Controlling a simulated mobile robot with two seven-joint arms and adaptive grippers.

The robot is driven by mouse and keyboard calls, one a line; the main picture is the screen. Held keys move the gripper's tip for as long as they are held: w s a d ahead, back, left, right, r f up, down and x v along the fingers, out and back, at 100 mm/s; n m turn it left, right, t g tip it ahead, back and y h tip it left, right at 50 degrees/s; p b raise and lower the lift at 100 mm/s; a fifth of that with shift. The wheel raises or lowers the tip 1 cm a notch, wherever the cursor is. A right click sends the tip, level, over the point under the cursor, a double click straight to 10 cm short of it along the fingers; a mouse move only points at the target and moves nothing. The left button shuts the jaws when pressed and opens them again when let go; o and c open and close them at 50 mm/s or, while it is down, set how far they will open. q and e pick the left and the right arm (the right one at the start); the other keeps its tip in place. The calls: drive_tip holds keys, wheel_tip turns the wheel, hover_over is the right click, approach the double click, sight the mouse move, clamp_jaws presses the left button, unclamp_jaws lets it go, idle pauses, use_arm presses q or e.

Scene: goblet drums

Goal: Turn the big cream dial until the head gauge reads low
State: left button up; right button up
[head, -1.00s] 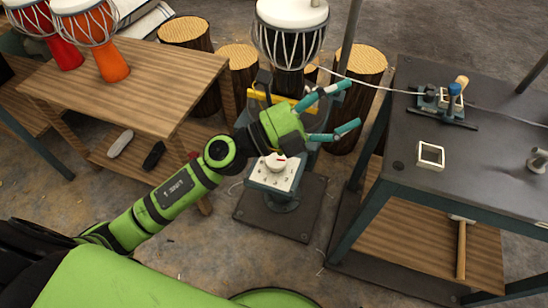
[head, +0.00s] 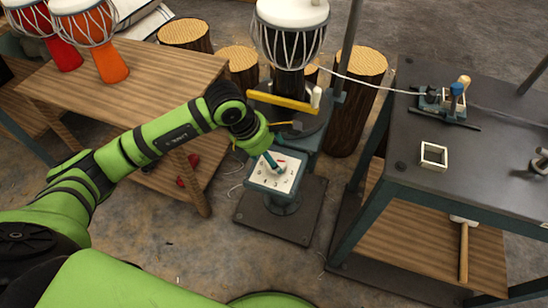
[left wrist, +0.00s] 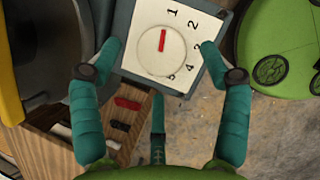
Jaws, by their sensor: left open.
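The big cream dial (head: 280,168) sits on a pale square panel (head: 259,179) with numbers, on a low pedestal. In the left wrist view the dial (left wrist: 160,56) is round, with a red mark pointing to the top of the picture. My left gripper (left wrist: 161,58) is open, its teal fingertips apart on opposite sides of the dial; whether they touch it I cannot tell. In the head view the left gripper (head: 274,161) reaches down over the panel, partly hiding the dial. I cannot make out a readable head gauge. My right gripper is not in view.
A goblet drum (head: 290,40) stands behind the panel, near a yellow bar (head: 283,102). A wooden table (head: 130,85) is at left.

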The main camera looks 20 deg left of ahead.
sight(281, 160)
use_arm(q)
drive_tip(key=shift+x, duration=1.5)
drive_tip(key=c, duration=1.1)
drive_tip(key=shift+c, duration=0.2)
